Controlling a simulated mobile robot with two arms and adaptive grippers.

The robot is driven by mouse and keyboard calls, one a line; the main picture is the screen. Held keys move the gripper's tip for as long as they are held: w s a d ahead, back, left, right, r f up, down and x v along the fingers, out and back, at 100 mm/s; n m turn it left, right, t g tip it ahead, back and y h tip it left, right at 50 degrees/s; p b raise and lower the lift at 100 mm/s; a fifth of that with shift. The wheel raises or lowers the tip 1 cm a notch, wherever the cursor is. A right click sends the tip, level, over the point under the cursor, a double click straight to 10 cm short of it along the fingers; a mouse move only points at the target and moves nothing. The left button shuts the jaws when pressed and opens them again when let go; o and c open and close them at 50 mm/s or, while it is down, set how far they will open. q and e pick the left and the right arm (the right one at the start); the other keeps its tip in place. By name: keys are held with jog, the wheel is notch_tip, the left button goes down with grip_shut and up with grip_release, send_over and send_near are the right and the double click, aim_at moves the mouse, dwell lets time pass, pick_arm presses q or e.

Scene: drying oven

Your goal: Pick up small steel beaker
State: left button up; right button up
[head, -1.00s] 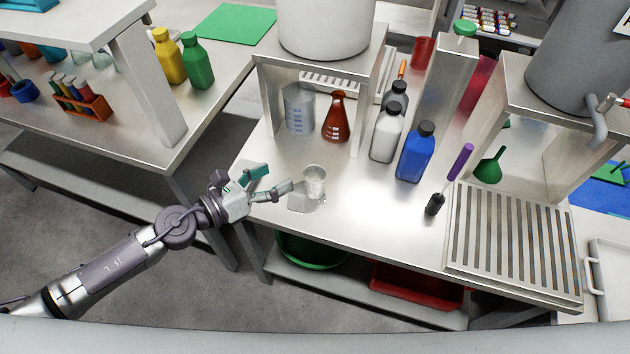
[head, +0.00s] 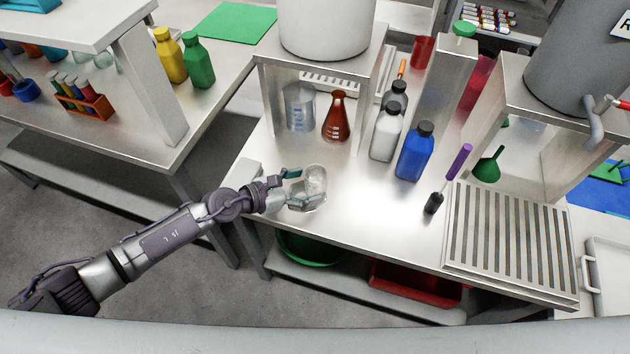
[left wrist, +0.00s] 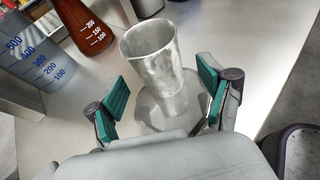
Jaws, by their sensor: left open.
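The small steel beaker (head: 315,179) stands upright on the steel table, near its front left edge. In the left wrist view the beaker (left wrist: 152,62) stands between and just beyond the two green finger pads. My left gripper (head: 298,186) is open around the near side of the beaker, one finger to each side. In the left wrist view the gripper (left wrist: 160,98) shows gaps between the pads and the beaker. My right gripper is not in view.
A red-brown flask (head: 337,118) and a clear graduated beaker (head: 299,108) stand behind. White (head: 386,134) and blue (head: 414,154) bottles stand to the right. A slatted metal rack (head: 512,243) lies at the right.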

aim_at(306, 185)
pick_arm(q)
jog(key=x, duration=0.3)
jog(key=shift+d, duration=0.2)
jog(key=c, duration=1.3)
jog(key=shift+r, duration=0.15)
